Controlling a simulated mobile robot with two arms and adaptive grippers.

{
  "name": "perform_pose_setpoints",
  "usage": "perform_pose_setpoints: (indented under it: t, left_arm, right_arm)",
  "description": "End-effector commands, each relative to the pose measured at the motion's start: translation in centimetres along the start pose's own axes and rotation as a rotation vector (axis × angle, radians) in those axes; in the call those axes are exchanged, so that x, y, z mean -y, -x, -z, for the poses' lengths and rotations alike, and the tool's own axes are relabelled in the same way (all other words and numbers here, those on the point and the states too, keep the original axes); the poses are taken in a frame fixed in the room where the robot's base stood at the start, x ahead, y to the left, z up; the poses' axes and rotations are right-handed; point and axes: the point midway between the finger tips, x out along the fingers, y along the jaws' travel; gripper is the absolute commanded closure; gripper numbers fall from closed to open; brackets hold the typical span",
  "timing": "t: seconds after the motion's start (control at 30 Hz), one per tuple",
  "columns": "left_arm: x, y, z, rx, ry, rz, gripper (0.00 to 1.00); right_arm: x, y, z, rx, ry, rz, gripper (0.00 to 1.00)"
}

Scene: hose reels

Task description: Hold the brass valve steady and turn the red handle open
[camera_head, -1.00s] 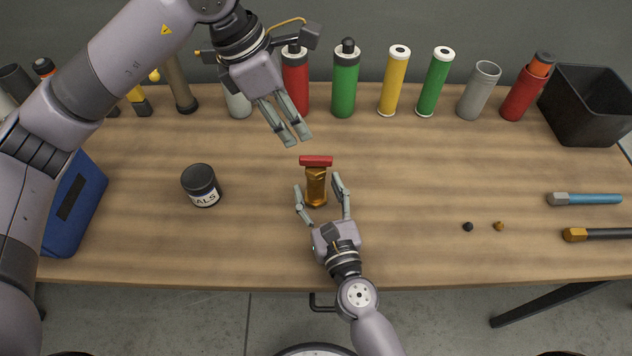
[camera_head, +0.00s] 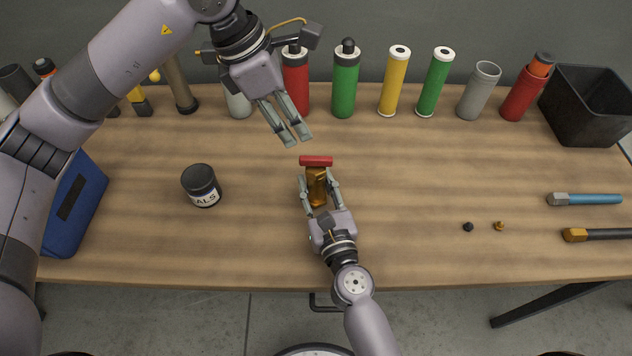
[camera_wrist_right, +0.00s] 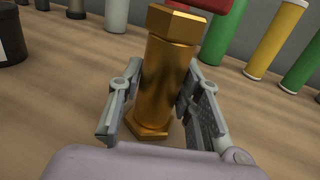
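The brass valve (camera_head: 316,190) stands upright on the wooden bench, with a red bar handle (camera_head: 316,161) across its top.
A black jar (camera_head: 201,185) stands left of the valve. Several cylinders, including a red one (camera_head: 295,85) and a green one (camera_head: 345,85), line the back. A black bin (camera_head: 590,110) is at back right. Two small caps (camera_head: 468,227) and tools (camera_head: 590,199) lie right. Bench beside the valve is clear.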

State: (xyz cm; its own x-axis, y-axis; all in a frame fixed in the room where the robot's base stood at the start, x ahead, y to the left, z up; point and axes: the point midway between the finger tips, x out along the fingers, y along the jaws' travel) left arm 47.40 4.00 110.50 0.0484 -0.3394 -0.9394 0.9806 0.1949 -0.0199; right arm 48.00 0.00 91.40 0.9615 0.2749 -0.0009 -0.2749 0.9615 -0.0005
Motion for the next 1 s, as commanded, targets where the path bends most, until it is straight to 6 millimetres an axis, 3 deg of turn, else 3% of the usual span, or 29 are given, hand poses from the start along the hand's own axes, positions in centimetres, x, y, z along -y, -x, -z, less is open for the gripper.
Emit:
perform_pose_setpoints:
  t: [0.4, 0.67, 1.0]
  left_arm:
    - [0.0, 0.0, 0.0, 0.000, 0.000, 0.000, 0.67]
    - [-0.1, 0.1, 0.0, -0.001, -0.009, 0.001, 0.68]
    - [-0.8, 1.9, 0.2, 0.025, -0.191, 0.052, 0.68]
  right_arm:
    - [0.0, 0.0, 0.0, 0.000, 0.000, 0.000, 0.99]
    - [0.0, 0.0, 0.0, -0.001, 0.000, 0.000, 1.00]
    - [0.0, 0.0, 0.0, -0.001, 0.000, 0.001, 1.00]
